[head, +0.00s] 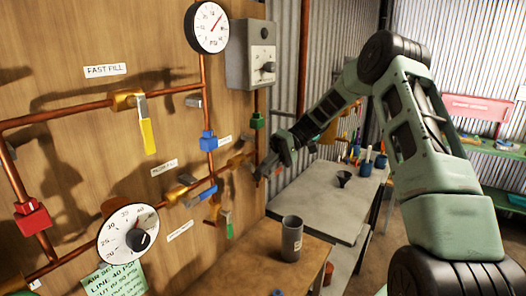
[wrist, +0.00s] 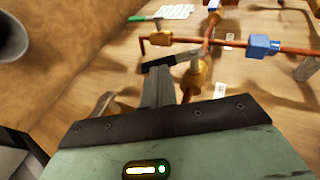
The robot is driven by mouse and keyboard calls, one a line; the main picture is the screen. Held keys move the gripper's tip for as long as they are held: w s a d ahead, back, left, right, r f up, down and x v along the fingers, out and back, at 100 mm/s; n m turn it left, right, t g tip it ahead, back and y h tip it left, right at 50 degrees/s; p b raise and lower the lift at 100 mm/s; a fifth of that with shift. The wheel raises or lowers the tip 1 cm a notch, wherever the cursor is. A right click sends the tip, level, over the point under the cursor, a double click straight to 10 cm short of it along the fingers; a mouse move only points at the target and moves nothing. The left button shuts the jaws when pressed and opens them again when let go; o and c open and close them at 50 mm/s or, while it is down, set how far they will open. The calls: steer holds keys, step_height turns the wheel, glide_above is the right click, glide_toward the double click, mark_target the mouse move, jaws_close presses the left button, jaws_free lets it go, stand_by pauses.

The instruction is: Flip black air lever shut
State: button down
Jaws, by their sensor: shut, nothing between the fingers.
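My gripper (head: 262,172) reaches the wooden panel in the head view, close to a brass valve (head: 240,160) on the copper pipe. In the wrist view my gripper (wrist: 155,82) is shut and empty, its fingers pointing up the picture. A dark bar that looks like the black air lever (wrist: 161,61) lies across the fingertips, joined by a grey piece to a brass valve (wrist: 197,74) on its right. I cannot tell whether the fingers touch the lever. In the head view my gripper hides the lever.
The panel also carries a yellow-handled valve (head: 147,124), a blue-handled valve (head: 200,195), a green handle (head: 229,224), a red block (head: 32,217) and gauges (head: 207,27). A grey cup (head: 291,238) stands on the wooden bench below. A grey table (head: 322,205) stands behind.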

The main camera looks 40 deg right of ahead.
steer(key=shift+s+a+f+b, duration=0.15)
steer(key=shift+a+f+b, duration=0.2)
steer(key=shift+f+b, duration=0.3)
steer(key=shift+r+p, duration=0.55)
steer(key=shift+r, duration=0.2)
